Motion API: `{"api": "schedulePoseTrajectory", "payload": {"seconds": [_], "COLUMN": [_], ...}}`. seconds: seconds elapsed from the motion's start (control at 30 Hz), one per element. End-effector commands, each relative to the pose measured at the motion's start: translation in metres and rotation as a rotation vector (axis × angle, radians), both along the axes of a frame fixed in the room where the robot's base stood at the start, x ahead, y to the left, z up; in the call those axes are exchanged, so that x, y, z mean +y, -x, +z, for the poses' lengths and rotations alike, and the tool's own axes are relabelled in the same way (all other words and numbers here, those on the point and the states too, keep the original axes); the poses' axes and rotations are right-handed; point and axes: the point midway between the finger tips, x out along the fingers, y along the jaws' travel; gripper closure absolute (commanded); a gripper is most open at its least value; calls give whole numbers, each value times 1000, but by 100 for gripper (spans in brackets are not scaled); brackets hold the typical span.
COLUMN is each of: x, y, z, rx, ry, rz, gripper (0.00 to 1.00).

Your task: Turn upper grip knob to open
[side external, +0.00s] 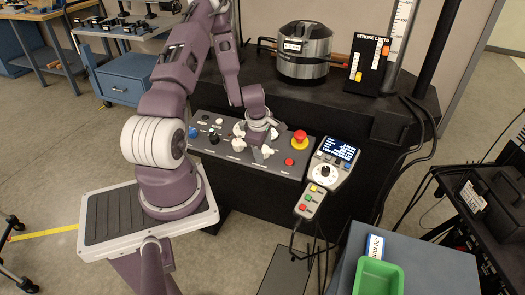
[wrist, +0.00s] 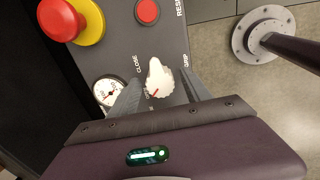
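A white grip knob (wrist: 158,80) with a red pointer line sits on the grey control panel (wrist: 118,62) in the wrist view. The word CLOSE is printed beside it; another label is partly covered by a finger. The red line points down and left in the picture. My gripper (wrist: 163,78) is open, with one finger on each side of this knob and small gaps visible. In the side external view my gripper (side external: 264,149) is low over the panel's right half and partly hides the knobs there. I cannot tell whether this is the upper or lower knob.
A red mushroom button (side external: 299,138) on a yellow base and a red reset button (side external: 289,161) are right of my gripper. A round gauge (wrist: 107,92) lies close to one finger. A handheld pendant (side external: 323,172) stands right of the panel; a metal pot (side external: 304,55) stands behind.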

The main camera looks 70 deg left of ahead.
Motion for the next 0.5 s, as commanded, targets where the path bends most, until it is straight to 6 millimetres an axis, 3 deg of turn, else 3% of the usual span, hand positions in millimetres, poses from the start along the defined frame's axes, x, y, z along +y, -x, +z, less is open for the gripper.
{"api": "schedulePoseTrajectory", "payload": {"seconds": [0.23, 0.5], "x": [-1, -8], "y": [0, 8], "z": [4, 44], "rx": [0, -1], "ry": [-1, -2], "rz": [-3, -4], "gripper": [44, 44]}}
